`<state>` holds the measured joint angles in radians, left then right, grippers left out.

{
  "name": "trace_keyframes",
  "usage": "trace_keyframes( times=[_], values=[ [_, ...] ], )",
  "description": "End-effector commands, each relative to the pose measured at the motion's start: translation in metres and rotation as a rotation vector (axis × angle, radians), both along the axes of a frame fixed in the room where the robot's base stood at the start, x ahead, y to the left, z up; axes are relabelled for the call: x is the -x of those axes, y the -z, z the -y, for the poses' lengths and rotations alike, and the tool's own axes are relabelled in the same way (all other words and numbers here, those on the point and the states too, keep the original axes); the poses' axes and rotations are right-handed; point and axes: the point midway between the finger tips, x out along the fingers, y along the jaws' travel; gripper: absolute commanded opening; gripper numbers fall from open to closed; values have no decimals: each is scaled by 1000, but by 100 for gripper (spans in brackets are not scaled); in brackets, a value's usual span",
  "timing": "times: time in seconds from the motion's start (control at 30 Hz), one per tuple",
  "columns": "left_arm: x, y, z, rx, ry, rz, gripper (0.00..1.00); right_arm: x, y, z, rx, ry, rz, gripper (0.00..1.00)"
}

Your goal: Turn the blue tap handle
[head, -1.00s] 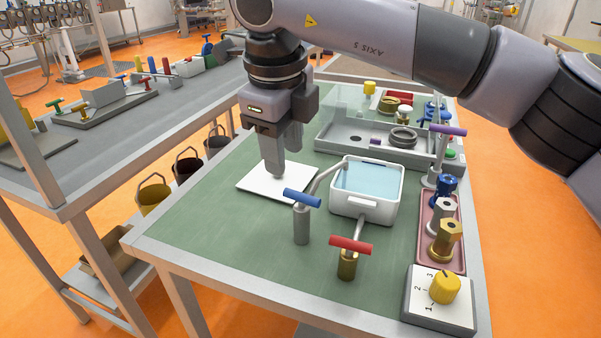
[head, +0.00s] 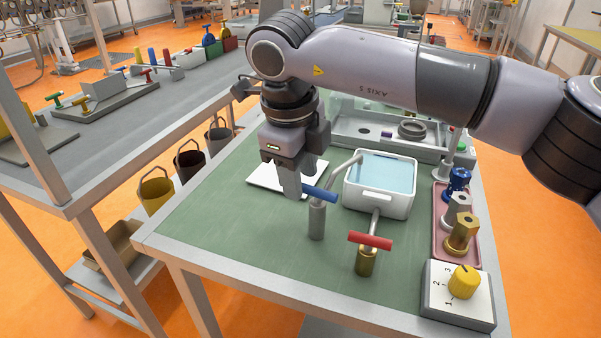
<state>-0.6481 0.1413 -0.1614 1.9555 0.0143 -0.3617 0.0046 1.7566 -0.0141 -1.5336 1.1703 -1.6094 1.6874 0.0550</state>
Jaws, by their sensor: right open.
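The blue tap handle (head: 321,194) is a short bar on top of a grey post (head: 317,222) on the green worktop. A grey spout runs from the post to a white basin (head: 380,204) of water. My right gripper (head: 298,188) points down just left of the handle, its fingertips at about the height of the handle's left end in the picture. It is open and holds nothing. The fingers overlap one another in this view, and I cannot tell whether they touch the handle. My left gripper is not in view.
A red tap handle (head: 370,241) stands in front of the basin. A yellow knob (head: 463,281) on a numbered box and a pink tray (head: 441,228) with fittings are at right. A white plate (head: 262,179) lies behind the gripper. The front left worktop is clear.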

Motion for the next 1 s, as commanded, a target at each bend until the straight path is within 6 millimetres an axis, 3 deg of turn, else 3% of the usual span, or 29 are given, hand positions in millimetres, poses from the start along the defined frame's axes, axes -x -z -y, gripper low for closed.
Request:
trace_keyframes(
  times=[0.37, 0.5, 0.73, 1.0],
  values=[
    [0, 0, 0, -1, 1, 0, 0, -1, 8, 1, 0, 0, 0, 42],
    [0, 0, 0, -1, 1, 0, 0, -1, 8, 1, 0, 0, 0, 0],
    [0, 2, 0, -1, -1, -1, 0, -2, 9, 1, 0, 36, 0, 0],
    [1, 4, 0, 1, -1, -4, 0, -9, 8, 4, 0, 270, 1, 0]
  ],
)
